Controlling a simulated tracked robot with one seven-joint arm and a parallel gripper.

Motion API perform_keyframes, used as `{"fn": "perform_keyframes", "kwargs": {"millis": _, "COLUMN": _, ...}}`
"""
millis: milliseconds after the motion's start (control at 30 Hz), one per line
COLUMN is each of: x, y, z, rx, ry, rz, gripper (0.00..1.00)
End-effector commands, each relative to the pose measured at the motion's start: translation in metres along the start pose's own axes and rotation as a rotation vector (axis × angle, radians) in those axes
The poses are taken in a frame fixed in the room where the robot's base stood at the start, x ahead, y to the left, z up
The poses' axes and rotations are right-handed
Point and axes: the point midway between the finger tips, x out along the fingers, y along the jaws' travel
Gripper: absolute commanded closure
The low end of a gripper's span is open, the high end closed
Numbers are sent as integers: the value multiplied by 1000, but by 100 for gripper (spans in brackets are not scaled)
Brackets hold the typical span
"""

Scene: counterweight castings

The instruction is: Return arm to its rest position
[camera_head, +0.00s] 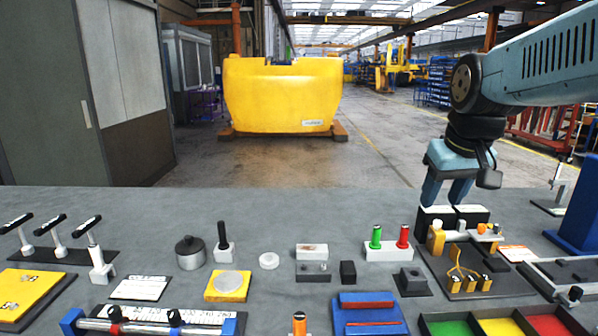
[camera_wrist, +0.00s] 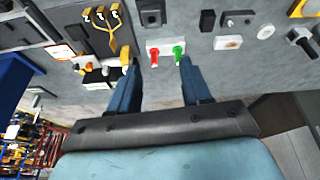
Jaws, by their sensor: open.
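My gripper (camera_head: 446,203) hangs from my pale blue arm at the right of the head view, fingers pointing down over the back part of the bench. Its two blue fingers are apart, with nothing between them. In the wrist view, my gripper (camera_wrist: 160,66) shows the same open fingers, with the bench beyond. In the head view the fingertips overlap black blocks with white tops (camera_head: 472,210); I cannot tell how close they are. The green and red handled fixture (camera_head: 388,252) stands left of the gripper. It lies between the fingers' lines in the wrist view (camera_wrist: 165,50).
A fixture with yellow cables (camera_head: 468,278) stands just in front of my gripper. A blue block (camera_head: 580,215) rises at the right edge. Several tools, a round pot (camera_head: 190,252) and trays cover the bench front. The bench's back strip (camera_head: 300,212) is mostly clear.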

Motion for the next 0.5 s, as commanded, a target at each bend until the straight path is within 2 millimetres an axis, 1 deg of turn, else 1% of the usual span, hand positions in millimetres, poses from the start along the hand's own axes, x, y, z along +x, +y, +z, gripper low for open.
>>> {"fn": "perform_keyframes", "kwargs": {"millis": 33, "x": -2, "y": -5, "z": 11, "rx": 5, "ry": 18, "rz": -1, "gripper": 52}}
{"fn": "perform_keyframes", "kwargs": {"millis": 100, "x": -3, "y": -11, "z": 24, "rx": 18, "ry": 40, "rz": -2, "gripper": 52}}
{"fn": "perform_keyframes", "kwargs": {"millis": 300, "x": -2, "y": -24, "z": 58, "rx": 52, "ry": 96, "rz": -8, "gripper": 52}}
{"fn": "perform_keyframes", "kwargs": {"millis": 400, "x": -1, "y": -28, "z": 70, "rx": 65, "ry": 116, "rz": -11, "gripper": 52}}
{"fn": "perform_keyframes", "kwargs": {"millis": 500, "x": 0, "y": -30, "z": 77, "rx": 73, "ry": 129, "rz": -13, "gripper": 52}}
